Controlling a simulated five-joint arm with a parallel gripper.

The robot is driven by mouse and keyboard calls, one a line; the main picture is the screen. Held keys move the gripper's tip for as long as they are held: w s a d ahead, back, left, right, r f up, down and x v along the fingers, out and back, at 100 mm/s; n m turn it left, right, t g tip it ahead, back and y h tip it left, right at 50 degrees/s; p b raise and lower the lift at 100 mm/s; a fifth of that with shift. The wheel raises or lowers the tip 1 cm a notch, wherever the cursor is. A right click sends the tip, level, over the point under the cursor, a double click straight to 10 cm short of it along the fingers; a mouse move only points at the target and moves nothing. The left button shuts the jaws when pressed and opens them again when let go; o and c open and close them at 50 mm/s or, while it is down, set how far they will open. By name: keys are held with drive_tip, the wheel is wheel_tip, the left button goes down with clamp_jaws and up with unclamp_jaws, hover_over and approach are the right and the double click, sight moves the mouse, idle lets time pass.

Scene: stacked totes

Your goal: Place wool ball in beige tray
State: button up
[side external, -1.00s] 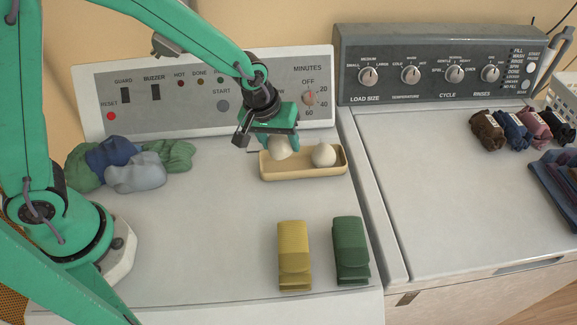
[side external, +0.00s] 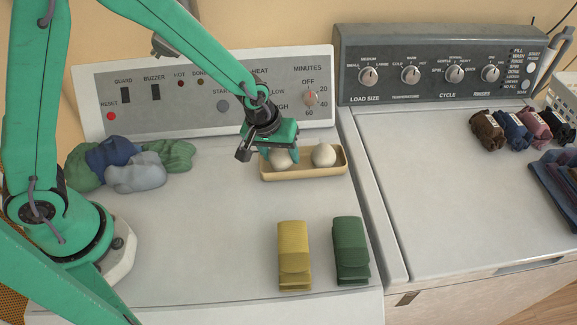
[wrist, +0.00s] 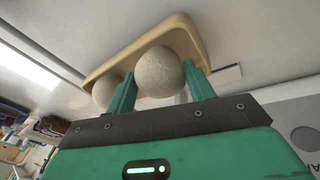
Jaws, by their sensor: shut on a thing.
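The beige tray (side external: 305,175) lies on the white dryer top near its control panel. One pale wool ball (side external: 324,155) rests in the tray's right part. My gripper (side external: 281,152) is over the tray's left part, shut on another pale wool ball (side external: 281,160). In the wrist view this held ball (wrist: 159,73) sits between the two green fingers, with the tray (wrist: 195,25) behind it and the other ball (wrist: 106,91) to the left. The held ball is low in the tray; I cannot tell whether it touches the tray floor.
A yellow folded cloth (side external: 294,255) and a green folded cloth (side external: 350,250) stand near the dryer's front. A pile of crumpled cloths (side external: 135,170) lies at the left. The dryer's control panel (side external: 215,95) rises behind the tray. The middle of the dryer top is clear.

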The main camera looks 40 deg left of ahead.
drive_tip(key=shift+f, duration=0.1)
drive_tip(key=o, duration=0.7)
drive_tip(key=v, duration=1.2)
idle(0.6)
